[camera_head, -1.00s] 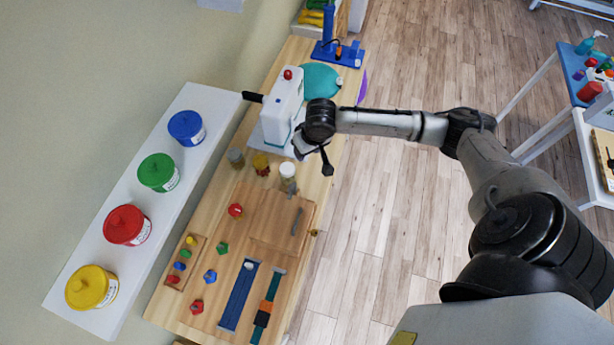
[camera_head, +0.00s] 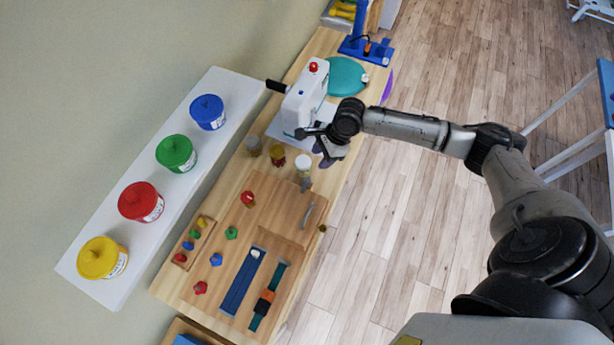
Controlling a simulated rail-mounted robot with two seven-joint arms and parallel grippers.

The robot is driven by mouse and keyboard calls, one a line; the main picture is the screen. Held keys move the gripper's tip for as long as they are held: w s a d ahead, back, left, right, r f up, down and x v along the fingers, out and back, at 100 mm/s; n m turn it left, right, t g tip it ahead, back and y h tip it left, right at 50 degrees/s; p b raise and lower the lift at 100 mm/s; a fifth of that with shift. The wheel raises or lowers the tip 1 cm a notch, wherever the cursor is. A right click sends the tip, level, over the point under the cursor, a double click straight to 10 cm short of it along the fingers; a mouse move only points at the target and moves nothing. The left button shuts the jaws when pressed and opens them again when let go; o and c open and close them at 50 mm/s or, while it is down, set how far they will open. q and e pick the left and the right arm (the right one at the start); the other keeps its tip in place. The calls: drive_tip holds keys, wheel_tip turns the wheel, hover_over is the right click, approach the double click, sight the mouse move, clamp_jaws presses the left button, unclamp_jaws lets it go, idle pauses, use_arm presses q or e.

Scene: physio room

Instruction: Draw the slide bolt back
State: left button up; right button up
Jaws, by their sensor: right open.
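A wooden board (camera_head: 265,228) with fittings lies on the wooden bench. A slim grey metal bar (camera_head: 308,216) stands on its right part, and a small grey piece (camera_head: 306,184) sits at its upper edge. I cannot tell for sure which of these is the slide bolt. My right gripper (camera_head: 317,147) is open and empty above the bench, beside the white machine and close to the white-lidded jar. It is above the board in the picture, apart from the grey bar. My left gripper is not in view.
A white machine (camera_head: 302,97) with a red knob stands behind the gripper. A white-lidded jar (camera_head: 303,163) and two smaller jars stand between it and the board. Coloured knobs and a blue strap (camera_head: 243,282) lie lower. A shelf (camera_head: 205,130) holds coloured tubs.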

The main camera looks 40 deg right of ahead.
sight(306, 179)
drive_tip(key=x, duration=1.2)
drive_tip(key=shift+f, duration=0.15)
drive_tip(key=shift+c, duration=0.2)
clamp_jaws()
